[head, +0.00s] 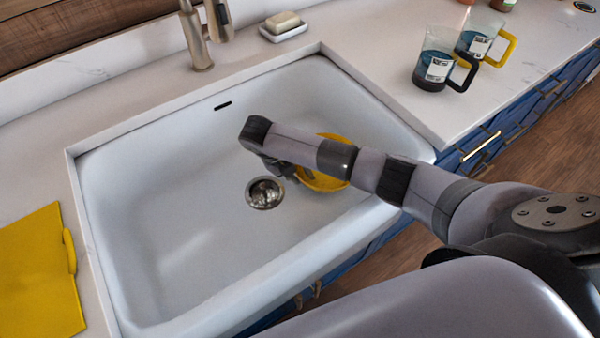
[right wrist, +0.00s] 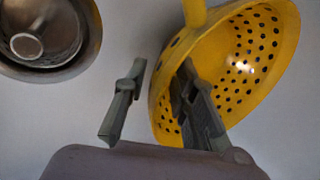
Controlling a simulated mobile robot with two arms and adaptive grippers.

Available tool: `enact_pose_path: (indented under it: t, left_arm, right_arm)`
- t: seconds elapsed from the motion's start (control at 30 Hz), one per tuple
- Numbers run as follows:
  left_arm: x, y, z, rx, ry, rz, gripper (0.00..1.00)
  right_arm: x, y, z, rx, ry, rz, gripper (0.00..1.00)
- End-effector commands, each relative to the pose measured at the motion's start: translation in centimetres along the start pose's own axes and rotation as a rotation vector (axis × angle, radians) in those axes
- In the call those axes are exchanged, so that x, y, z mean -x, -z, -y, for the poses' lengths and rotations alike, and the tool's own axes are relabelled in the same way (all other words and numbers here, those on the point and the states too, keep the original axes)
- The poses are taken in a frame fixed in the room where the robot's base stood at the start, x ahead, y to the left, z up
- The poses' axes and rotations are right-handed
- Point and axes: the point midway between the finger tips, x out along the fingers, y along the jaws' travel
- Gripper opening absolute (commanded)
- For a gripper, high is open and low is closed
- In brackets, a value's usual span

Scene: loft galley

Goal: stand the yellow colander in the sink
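The yellow colander (head: 325,178) is in the white sink (head: 180,190), right of the drain, partly hidden behind my right arm. The right wrist view shows its perforated bowl (right wrist: 250,70) and a yellow handle (right wrist: 193,12) at the top. Whether it stands level on the sink floor I cannot tell. My right gripper (head: 278,168) is low in the sink at the colander's left side. In the right wrist view the gripper (right wrist: 162,72) is open, one finger outside the rim and the other over the bowl's inside, with a gap between. My left gripper is out of view.
The metal drain (head: 265,193) is left of the colander. A faucet (head: 200,40) and a soap dish (head: 284,32) stand behind the sink. Two glass mugs (head: 437,70) are on the right counter. A yellow board (head: 38,275) lies on the left counter. The sink's left half is clear.

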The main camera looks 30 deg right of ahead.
Motion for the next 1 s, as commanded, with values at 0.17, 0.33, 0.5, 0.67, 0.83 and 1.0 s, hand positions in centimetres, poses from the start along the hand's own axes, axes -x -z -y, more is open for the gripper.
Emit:
enact_pose_path:
  t: [0.17,0.33,0.5,0.67,0.83,1.0]
  left_arm:
    - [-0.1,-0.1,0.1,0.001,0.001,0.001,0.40]
    - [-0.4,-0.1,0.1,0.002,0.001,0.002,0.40]
    - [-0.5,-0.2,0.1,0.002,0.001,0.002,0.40]
    - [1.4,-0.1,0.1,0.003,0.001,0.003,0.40]
    - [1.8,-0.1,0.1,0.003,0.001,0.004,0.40]
    - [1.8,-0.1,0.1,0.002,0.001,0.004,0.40]
  right_arm:
    - [0.8,-0.1,0.0,0.000,-0.002,0.003,0.25]
    - [3.6,-0.2,-0.1,0.000,-0.002,0.006,0.25]
    - [7.4,-0.2,0.0,0.000,-0.002,0.007,0.25]
    - [10.6,-0.1,0.3,0.000,0.002,0.005,0.25]
    - [11.9,-0.1,0.1,0.000,0.000,0.002,0.25]
    - [12.1,0.0,0.0,0.000,0.000,0.001,0.25]
